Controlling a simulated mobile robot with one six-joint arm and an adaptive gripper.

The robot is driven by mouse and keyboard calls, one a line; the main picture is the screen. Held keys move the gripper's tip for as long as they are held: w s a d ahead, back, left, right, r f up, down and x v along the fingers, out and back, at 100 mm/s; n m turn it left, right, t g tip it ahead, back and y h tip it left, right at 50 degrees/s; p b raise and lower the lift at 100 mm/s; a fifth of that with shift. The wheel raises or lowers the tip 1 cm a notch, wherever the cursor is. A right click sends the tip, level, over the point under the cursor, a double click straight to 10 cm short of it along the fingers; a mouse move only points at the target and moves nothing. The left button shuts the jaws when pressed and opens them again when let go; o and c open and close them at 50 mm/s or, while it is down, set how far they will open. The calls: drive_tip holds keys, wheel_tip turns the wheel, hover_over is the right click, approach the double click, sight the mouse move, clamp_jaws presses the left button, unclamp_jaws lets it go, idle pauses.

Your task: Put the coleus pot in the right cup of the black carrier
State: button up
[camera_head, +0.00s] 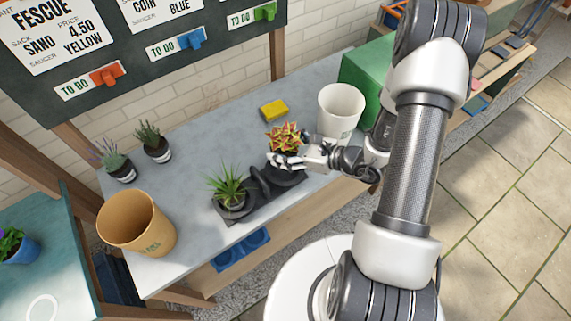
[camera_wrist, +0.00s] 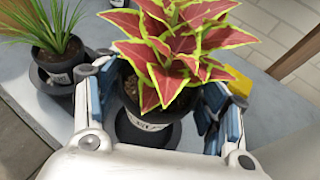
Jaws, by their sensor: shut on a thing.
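The coleus (camera_head: 284,135), with red leaves edged yellow-green, stands upright in a small dark pot (camera_wrist: 150,124) with a white label. My gripper (camera_head: 283,160) is shut on this pot, with one finger on each side in the wrist view. The black carrier (camera_head: 262,207) lies on the grey bench. A spiky green plant (camera_head: 229,186) in a dark pot sits in its left cup. The right cup (camera_head: 287,177) is directly below the coleus pot. A dark rim shows around the pot's base in the wrist view; I cannot tell whether the pot is seated or just above.
A yellow sponge (camera_head: 273,110) and a white bucket (camera_head: 341,110) stand behind my gripper. Two small potted plants (camera_head: 153,143) and a tan bucket (camera_head: 137,224) are at the left. The bench middle (camera_head: 205,150) is clear.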

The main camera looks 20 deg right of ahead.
drive_tip(key=shift+f+b, duration=0.85)
drive_tip(key=shift+f, duration=2.7)
drive_tip(key=shift+f, duration=0.15)
drive_tip(key=o, duration=1.3)
